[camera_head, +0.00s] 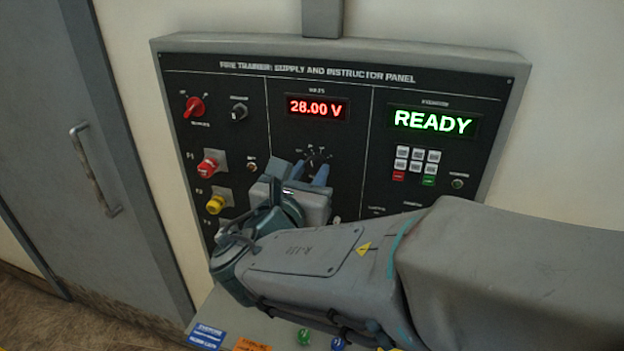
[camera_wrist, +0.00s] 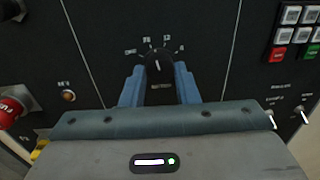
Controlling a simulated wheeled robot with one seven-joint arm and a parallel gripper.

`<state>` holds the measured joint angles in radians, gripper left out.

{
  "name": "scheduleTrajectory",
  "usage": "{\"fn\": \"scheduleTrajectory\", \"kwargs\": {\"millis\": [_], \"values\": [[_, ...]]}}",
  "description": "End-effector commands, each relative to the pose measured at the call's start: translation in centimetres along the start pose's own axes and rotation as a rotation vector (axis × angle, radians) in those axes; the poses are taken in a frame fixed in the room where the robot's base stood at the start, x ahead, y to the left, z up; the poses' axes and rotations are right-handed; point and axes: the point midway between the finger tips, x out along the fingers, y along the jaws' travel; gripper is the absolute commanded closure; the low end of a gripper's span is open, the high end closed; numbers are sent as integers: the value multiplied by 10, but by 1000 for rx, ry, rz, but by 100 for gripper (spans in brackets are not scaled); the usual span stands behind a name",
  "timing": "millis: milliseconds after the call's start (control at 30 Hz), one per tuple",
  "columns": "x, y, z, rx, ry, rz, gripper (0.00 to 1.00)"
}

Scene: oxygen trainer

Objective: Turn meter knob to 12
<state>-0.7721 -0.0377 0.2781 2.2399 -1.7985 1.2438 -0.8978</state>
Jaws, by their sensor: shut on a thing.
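The meter knob (camera_head: 313,165) is a dark round knob in the middle section of the panel, below the red 28.00 V display (camera_head: 316,107). In the wrist view the knob (camera_wrist: 158,70) sits between my two blue fingers, and its white pointer line points nearly straight up. The labels around it look like OFF, 28, 12 and 6, with 12 just right of the top; the small print is hard to read. My gripper (camera_head: 309,173) is shut on the knob; it also shows in the wrist view (camera_wrist: 159,80). My fingers partly hide the knob's sides.
A red rotary switch (camera_head: 195,106), a red knob (camera_head: 210,164) and a yellow knob (camera_head: 221,203) are on the left section. A green READY display (camera_head: 432,122) and a keypad (camera_head: 417,160) are on the right. A grey door (camera_head: 80,150) is at far left.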

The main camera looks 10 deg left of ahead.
Motion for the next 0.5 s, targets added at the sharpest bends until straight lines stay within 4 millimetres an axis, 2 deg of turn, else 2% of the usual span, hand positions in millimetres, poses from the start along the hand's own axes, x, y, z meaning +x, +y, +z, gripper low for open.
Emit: {"fn": "scheduleTrajectory", "kwargs": {"millis": [100, 500], "values": [[0, 0, -6, 94, 0, 0, 95], [0, 1, -4, 393, 14, 4, 95]]}}
